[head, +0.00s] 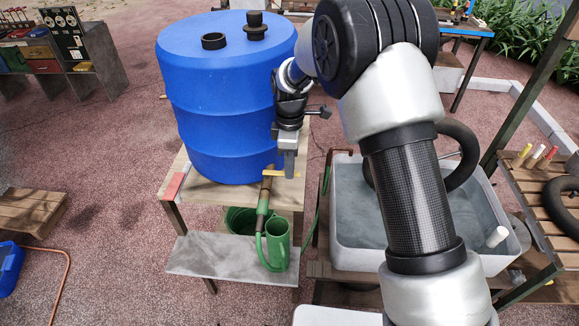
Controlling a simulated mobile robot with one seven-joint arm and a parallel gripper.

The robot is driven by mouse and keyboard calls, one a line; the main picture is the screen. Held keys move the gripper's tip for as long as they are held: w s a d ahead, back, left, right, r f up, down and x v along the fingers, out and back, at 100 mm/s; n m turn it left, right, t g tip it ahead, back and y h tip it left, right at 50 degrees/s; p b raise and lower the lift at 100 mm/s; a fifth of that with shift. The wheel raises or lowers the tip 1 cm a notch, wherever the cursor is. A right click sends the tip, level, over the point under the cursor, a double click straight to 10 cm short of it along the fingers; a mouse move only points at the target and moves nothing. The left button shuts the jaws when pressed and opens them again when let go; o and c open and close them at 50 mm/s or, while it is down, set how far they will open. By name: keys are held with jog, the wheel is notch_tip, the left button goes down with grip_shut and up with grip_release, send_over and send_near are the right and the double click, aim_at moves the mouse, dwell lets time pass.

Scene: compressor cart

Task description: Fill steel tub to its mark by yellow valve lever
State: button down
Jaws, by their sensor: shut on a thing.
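A blue barrel (185,95) stands on a wooden stand, with a brass tap low on its front. The tap's yellow valve lever (272,173) points right, roughly level. My gripper (289,172) hangs down beside the barrel and is shut on the lever's outer end. A pale grey tub (347,255) at right holds greyish water or a water-like surface; my arm hides much of it. I cannot tell whether it is the steel tub, and no fill mark shows clearly. A green hose (260,238) drops from the tap towards a green watering can (277,247). No flow is visible.
The watering can stands on a grey lower shelf (215,260). Another thin green hose (320,205) runs up beside the tub. A slatted wooden rack (530,190) stands at right. A wooden pallet (30,212) lies at left. Open reddish ground lies left of the stand.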

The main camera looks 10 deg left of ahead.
jog(key=shift+r, duration=0.1)
jog(key=c, duration=1.7)
grip_release()
notch_tip(320, 180, up, 17)
jog(key=shift+r, duration=0.2)
